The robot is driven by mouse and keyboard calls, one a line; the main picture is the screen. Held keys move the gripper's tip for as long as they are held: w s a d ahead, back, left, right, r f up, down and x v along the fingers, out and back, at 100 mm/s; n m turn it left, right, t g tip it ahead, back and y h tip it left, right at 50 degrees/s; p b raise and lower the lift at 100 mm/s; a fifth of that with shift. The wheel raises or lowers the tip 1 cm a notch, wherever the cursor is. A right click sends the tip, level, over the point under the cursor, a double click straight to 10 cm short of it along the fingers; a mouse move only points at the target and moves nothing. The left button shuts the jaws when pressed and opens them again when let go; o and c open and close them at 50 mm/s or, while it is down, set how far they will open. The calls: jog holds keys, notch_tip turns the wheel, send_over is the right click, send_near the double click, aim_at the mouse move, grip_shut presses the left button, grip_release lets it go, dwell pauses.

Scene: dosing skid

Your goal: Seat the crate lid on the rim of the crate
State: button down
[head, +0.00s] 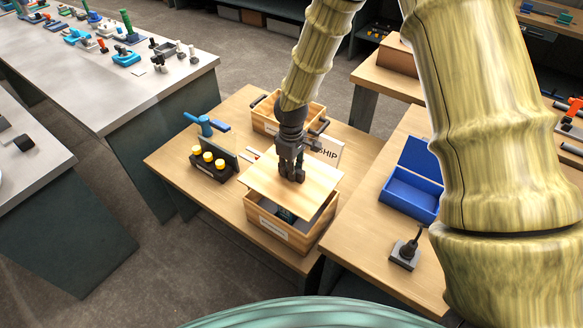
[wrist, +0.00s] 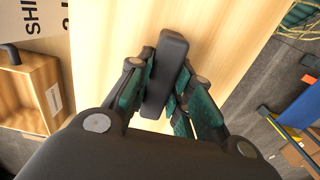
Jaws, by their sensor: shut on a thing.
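The crate lid (head: 262,180) is a flat, light wooden board with a dark bar handle (wrist: 167,75) on top. My gripper (head: 291,174) is shut on this handle, and the bar sits between the finger pads in the wrist view. The wooden crate (head: 275,238) stands on the wooden table with a white label on its front. The lid is over the crate, looking raised and set toward the back. The crate's front and right inside shows, with something dark in it. The lid hides the crate's back rim, so I cannot tell whether they touch there.
A second wooden crate (head: 262,122) and a white SHIP sign (head: 329,150) stand close behind the lid. A black rack with yellow-capped bottles (head: 210,162) and a blue-handled valve (head: 206,124) are at the left. A blue open box (head: 410,192) is on the right table.

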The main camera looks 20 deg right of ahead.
jog(key=shift+f+b, duration=1.25)
jog(key=shift+f, duration=1.6)
jog(key=shift+p, duration=0.7)
jog(key=shift+f+b, duration=0.55)
jog(key=shift+f, duration=0.95)
dwell(0.4)
jog(key=c, duration=1.2)
grip_release()
jog(key=shift+r, duration=0.1)
notch_tip(320, 180, up, 12)
jog(key=shift+f, duration=0.1)
